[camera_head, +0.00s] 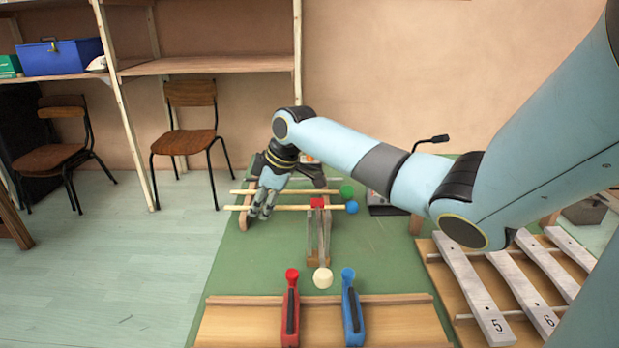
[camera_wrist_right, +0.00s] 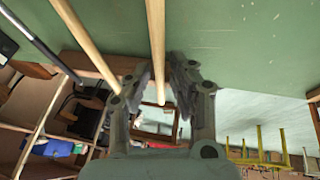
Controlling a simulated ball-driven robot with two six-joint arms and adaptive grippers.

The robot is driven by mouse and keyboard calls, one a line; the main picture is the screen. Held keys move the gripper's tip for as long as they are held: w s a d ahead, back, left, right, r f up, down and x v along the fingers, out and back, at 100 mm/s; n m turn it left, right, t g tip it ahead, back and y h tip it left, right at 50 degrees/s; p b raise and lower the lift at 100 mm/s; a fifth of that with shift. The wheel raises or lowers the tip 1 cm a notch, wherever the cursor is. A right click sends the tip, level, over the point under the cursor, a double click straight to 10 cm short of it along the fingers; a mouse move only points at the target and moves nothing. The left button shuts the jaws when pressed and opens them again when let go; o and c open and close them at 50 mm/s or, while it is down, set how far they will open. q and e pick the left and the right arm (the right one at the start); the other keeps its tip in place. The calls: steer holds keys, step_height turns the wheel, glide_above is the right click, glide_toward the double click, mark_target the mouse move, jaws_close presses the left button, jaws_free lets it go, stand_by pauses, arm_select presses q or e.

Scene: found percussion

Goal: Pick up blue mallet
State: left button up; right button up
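The blue mallet has a round blue head (camera_head: 352,207) and a pale wooden stick (camera_head: 310,208) pointing left. It lies across the rack, nearest to me of the two side-by-side mallets. My right gripper (camera_head: 263,208) points down over its stick, left of the head, with its fingers close on either side. In the right wrist view the fingers (camera_wrist_right: 161,66) are drawn in around the stick (camera_wrist_right: 156,30); its head is outside that view. The green mallet (camera_head: 346,190) lies just behind, and its stick shows left of the fingers (camera_wrist_right: 85,40). My left gripper is out of view.
Red (camera_head: 291,310) and blue (camera_head: 352,312) handled pieces stand on a board in front. Metal bars (camera_head: 475,285) lie at the right.

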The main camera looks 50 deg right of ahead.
jaws_close()
